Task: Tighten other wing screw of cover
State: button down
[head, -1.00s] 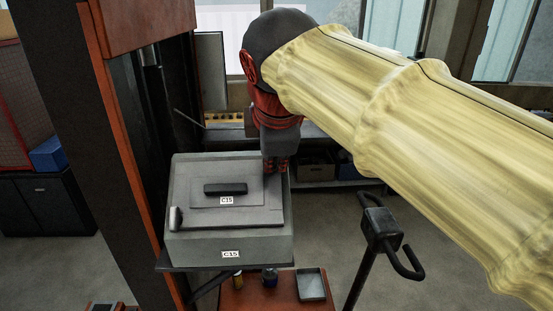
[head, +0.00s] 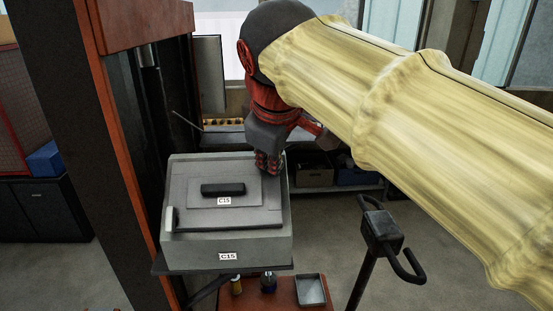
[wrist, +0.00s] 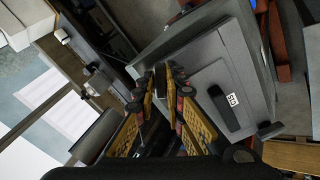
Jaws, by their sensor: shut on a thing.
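The grey cover (head: 255,213) lies flat on a grey box marked C15 (head: 270,250), with a black handle (head: 222,190) on top. One light wing screw (head: 170,219) stands at the cover's front left edge. My gripper (head: 267,164) is at the cover's far right corner, pointing down. In the wrist view my gripper (wrist: 162,88) has its fingers close together at the cover's edge. They are shut on the other wing screw, which the fingers almost wholly hide. The cover (wrist: 215,75) and handle (wrist: 224,108) also show there.
The box sits on a dark shelf (head: 165,267) beside an orange and black post (head: 130,170). A red cart (head: 265,298) with a metal tray (head: 310,290) is below. A black stand with handles (head: 382,235) is at right. A workbench is behind.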

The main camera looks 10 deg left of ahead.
jog(key=m+b, duration=0.1)
jog(key=m, duration=0.3)
jog(key=shift+m, duration=0.3)
dwell(0.3)
jog(key=shift+m, duration=0.3)
jog(key=m+b, duration=0.1)
jog(key=m, duration=0.2)
jog(key=shift+m, duration=0.4)
jog(key=shift+m+b, duration=0.5)
jog(key=shift+m, duration=0.5)
jog(key=c, duration=1.7)
grip_release()
